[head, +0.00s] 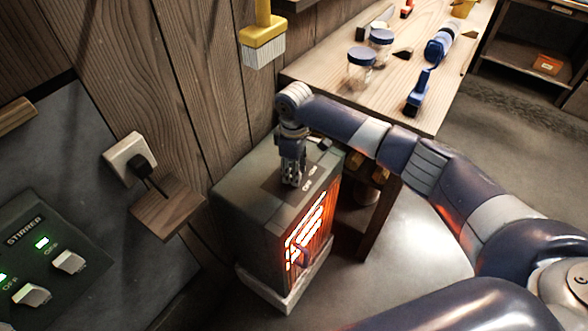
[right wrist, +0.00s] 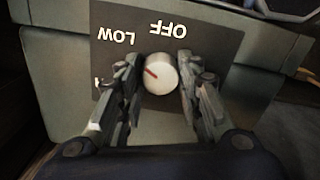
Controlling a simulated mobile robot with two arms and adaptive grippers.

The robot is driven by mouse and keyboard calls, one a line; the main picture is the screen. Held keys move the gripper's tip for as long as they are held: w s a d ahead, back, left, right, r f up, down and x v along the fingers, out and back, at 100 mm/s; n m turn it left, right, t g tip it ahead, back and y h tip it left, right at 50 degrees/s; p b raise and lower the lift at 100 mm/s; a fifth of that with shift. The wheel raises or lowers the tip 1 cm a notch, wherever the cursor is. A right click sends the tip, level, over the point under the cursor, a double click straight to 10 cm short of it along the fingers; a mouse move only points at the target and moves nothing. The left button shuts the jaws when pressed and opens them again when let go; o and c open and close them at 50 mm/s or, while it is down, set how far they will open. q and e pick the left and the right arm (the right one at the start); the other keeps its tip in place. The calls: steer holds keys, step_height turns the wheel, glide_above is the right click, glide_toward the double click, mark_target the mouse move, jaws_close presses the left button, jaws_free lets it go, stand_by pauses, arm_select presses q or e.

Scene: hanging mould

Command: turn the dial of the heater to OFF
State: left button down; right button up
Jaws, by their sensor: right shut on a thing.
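The heater (head: 240,208) is a dark box with a glowing orange grille, standing on the floor. Its control panel is on top. In the right wrist view, the dial (right wrist: 162,75) is a round pale knob with a red mark. The mark points left and slightly up, between the LOW label (right wrist: 116,36) and a partly hidden label at the panel's left edge. The OFF label (right wrist: 168,30) is above the dial; the lettering appears upside down. My right gripper (head: 292,180) reaches down onto the panel, its fingers shut on the dial's two sides. My left gripper is out of view.
A wooden table (head: 315,72) with jars and tools stands behind the heater. A yellow-handled brush (head: 264,45) hangs above. A wall socket with a plug (head: 130,160), a small wooden shelf (head: 168,207) and a stirrer control box (head: 45,255) are at left.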

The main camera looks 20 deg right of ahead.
steer(key=shift+r+m+p, duration=0.2)
steer(key=shift+m+p, duration=0.2)
steer(key=shift+p, duration=0.3)
steer(key=m+p, duration=0.5)
steer(key=p, duration=0.2)
steer(key=shift+a+r+m, duration=0.1)
steer(key=shift+m, duration=0.2)
steer(key=m+p, duration=0.2)
steer(key=shift+m, duration=0.3)
steer(key=shift+f+m+p, duration=0.2)
steer(key=shift+m+p, duration=0.65)
steer(key=shift+m, duration=0.55)
steer(key=o, duration=1.1)
